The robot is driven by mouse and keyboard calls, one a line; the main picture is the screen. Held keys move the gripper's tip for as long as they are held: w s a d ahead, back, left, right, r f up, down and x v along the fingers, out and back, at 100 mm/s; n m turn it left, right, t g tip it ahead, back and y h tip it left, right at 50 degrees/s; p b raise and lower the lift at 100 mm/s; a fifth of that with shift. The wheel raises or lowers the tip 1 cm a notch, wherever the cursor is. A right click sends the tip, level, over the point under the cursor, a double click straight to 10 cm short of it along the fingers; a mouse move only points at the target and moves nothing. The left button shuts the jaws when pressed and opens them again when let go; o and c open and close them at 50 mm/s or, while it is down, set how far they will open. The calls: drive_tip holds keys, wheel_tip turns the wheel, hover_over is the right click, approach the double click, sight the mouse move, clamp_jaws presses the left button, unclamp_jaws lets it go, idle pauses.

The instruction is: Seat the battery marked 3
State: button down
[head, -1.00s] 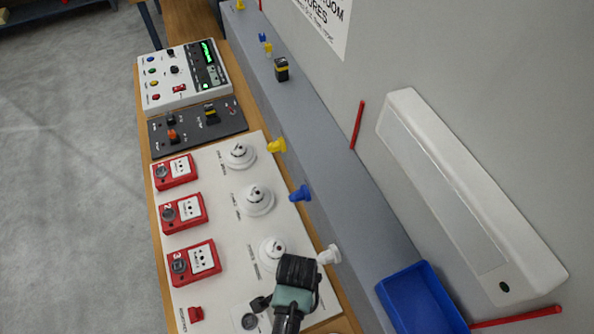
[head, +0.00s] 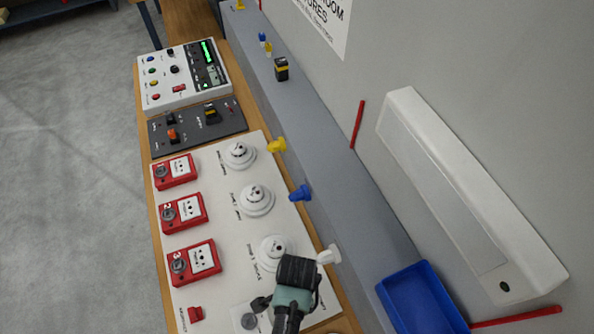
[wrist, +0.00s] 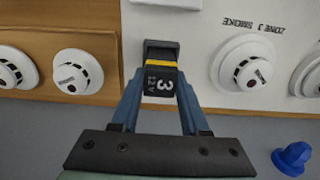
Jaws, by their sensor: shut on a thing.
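My gripper (wrist: 162,72) is shut on a black battery (wrist: 160,86) with a yellow band and a white "3" and "12V", in the middle of the wrist view. One blue finger lies on each side of it. A dark grey block shows at the battery's far end; I cannot tell whether it is part of the battery or a separate thing. In the head view my gripper (head: 297,272) is low in the middle, over the near end of the white panel, and hides the battery. I cannot tell how high the battery is held.
The zone 3 smoke detector (wrist: 247,64) is right of the battery. Another black and yellow battery-like block (head: 281,69) stands on the grey ledge (head: 345,180). A dark panel (head: 190,135) lies beyond the red call points (head: 187,212). A blue tray (head: 420,300) is at lower right.

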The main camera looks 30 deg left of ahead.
drive_tip(key=shift+f+b, duration=0.8)
drive_tip(key=shift+f, duration=0.45)
idle(0.4)
unclamp_jaws()
idle(0.5)
drive_tip(key=shift+r, duration=0.15)
wheel_tip(320, 180, up, 5)
drive_tip(key=p, duration=0.5)
drive_tip(key=shift+r+p, duration=0.4)
drive_tip(key=shift+r, duration=0.5)
